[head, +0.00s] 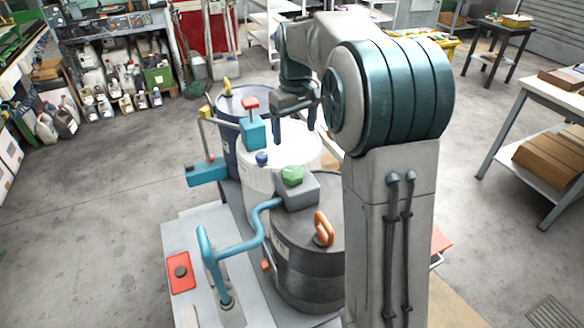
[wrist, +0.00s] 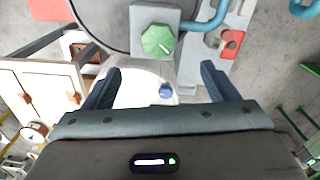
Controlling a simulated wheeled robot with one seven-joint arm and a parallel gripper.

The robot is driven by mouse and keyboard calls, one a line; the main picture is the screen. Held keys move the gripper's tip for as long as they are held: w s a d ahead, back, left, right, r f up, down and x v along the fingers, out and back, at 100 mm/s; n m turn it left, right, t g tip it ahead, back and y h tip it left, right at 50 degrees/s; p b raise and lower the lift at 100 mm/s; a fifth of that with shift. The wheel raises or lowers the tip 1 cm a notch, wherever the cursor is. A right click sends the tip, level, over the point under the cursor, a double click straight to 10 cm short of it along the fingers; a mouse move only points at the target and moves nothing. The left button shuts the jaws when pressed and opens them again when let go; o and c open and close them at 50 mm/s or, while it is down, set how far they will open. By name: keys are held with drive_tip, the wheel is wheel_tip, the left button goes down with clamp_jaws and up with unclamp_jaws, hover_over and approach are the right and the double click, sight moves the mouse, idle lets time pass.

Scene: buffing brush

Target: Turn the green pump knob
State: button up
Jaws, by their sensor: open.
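The green pump knob (head: 292,176) is an eight-sided knob on top of a grey box (head: 301,191) that sits at the lid of a dark drum. In the wrist view the green knob (wrist: 158,41), with a short white mark on it, shows beyond and between my fingertips. My gripper (head: 292,130) is open and empty, above the white drum and behind the knob in the head view. Its two dark fingers (wrist: 158,78) stand wide apart in the wrist view. Neither finger appears to touch the knob.
A blue knob (head: 262,158) sits on the white drum (head: 258,178). The dark drum (head: 310,262) carries an orange handle (head: 323,229). A curved blue pipe (head: 232,250) and a red switch plate (head: 181,272) stand at left. A red-topped blue valve (head: 252,125) is close to my gripper.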

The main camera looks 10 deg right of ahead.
sight(293, 172)
drive_tip(key=f, duration=0.4)
drive_tip(key=w+f+p, duration=0.1)
drive_tip(key=f, duration=0.4)
drive_tip(key=f+p, duration=0.1)
drive_tip(key=f, duration=0.4)
drive_tip(key=shift+w+f, duration=0.2)
drive_tip(key=shift+f, duration=0.05)
drive_tip(key=c, duration=1)
